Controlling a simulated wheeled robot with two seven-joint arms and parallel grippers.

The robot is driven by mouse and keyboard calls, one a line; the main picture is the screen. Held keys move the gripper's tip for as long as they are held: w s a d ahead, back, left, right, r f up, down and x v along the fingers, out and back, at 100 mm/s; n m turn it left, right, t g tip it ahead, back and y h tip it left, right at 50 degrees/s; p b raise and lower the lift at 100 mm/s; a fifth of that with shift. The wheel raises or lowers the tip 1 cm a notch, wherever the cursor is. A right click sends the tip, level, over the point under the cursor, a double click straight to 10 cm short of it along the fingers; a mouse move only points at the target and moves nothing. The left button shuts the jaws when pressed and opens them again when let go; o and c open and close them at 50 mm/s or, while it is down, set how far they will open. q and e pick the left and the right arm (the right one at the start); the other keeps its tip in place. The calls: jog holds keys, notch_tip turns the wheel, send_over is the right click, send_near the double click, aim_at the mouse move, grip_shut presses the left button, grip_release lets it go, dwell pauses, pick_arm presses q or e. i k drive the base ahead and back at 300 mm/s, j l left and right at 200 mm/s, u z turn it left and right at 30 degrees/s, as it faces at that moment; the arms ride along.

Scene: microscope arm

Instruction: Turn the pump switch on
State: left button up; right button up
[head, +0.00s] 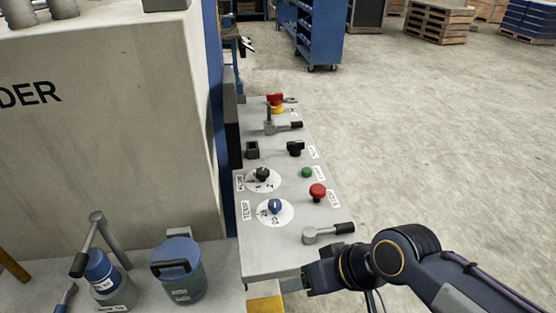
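A grey control panel (255,265) runs away from me along the machine's side. A black knob-like switch (295,148) stands on its far half beside a small label (313,152). The label is too small to read, so I cannot tell surely that this is the pump switch. Its on or off position is also unclear. My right arm comes in from the right, and its gripper (308,277) is low by the panel's near right corner, apart from that switch. Its fingertips are hard to make out. My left gripper is out of view.
The panel also holds two dials (275,206) (262,175), a green button (306,172), a red button (318,192), and levers near (325,233) and far (284,127). A large grey machine (110,120) blocks the left. A lidded container (178,270) stands at lower left. Floor right is clear.

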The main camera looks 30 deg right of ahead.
aim_at(294, 148)
jog(key=z, duration=1.35)
